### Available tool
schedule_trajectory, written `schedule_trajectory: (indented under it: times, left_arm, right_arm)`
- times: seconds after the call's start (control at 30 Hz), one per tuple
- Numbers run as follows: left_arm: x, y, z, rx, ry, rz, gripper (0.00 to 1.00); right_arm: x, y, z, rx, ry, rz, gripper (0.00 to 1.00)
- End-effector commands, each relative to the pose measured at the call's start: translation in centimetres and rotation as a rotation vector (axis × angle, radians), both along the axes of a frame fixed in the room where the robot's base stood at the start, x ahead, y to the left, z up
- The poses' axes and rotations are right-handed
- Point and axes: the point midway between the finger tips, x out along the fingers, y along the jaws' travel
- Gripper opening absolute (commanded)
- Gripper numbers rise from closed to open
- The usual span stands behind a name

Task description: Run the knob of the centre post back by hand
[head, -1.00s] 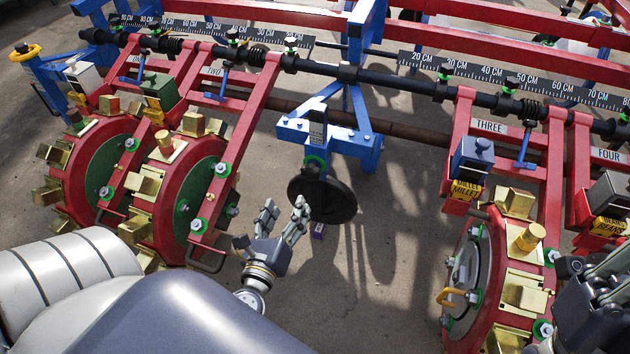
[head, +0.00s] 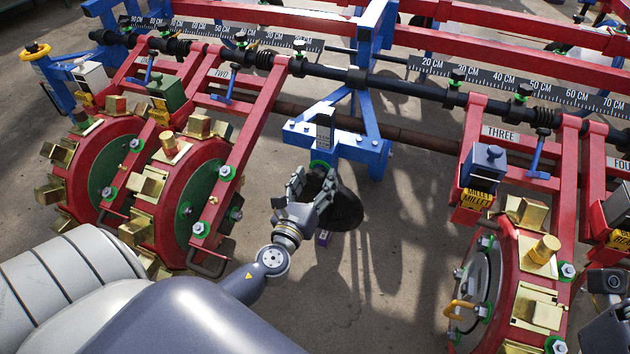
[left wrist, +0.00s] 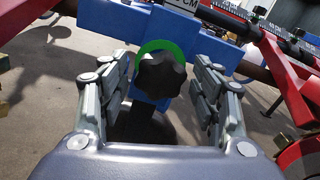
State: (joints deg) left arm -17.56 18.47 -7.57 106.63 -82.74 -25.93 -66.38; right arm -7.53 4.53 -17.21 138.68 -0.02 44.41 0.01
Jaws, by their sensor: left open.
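My left gripper (head: 311,182) is open at the knob. In the left wrist view its fingers stand on either side of the knob, with gaps on both sides. In the head view the fingers hide the knob. My right gripper (head: 606,305) shows only partly at the lower right edge.
A dark disc (head: 346,207) hangs below the post, partly behind my left gripper. Red wheels with brass cups stand left (head: 165,205) and right (head: 515,290). A black bar (head: 400,84) crosses behind.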

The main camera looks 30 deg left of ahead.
Motion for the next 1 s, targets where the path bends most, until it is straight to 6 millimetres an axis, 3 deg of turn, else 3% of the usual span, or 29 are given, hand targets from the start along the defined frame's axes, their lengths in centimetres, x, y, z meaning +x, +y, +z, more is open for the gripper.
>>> schedule_trajectory:
  times: [0.23, 0.43, 0.47, 1.0]
  left_arm:
    - [0.08, 0.04, -0.01, 0.0, 0.0, 0.0, 0.59]
    - [0.07, 0.03, 0.0, 0.0, 0.0, 0.0, 0.16]
    - [0.07, 0.03, 0.0, 0.0, 0.0, 0.0, 0.14]
    - [0.06, -0.03, -0.1, -0.125, -0.031, 0.001, 0.14]
  right_arm:
    - [0.02, 0.01, 0.0, 0.0, 0.001, 0.0, 0.0]
    - [0.02, 0.01, 0.01, 0.0, 0.001, 0.0, 0.0]
    - [0.02, 0.01, 0.01, 0.0, 0.001, 0.0, 0.0]
    - [0.03, 0.06, -0.12, -0.002, -0.013, -0.001, 0.0]
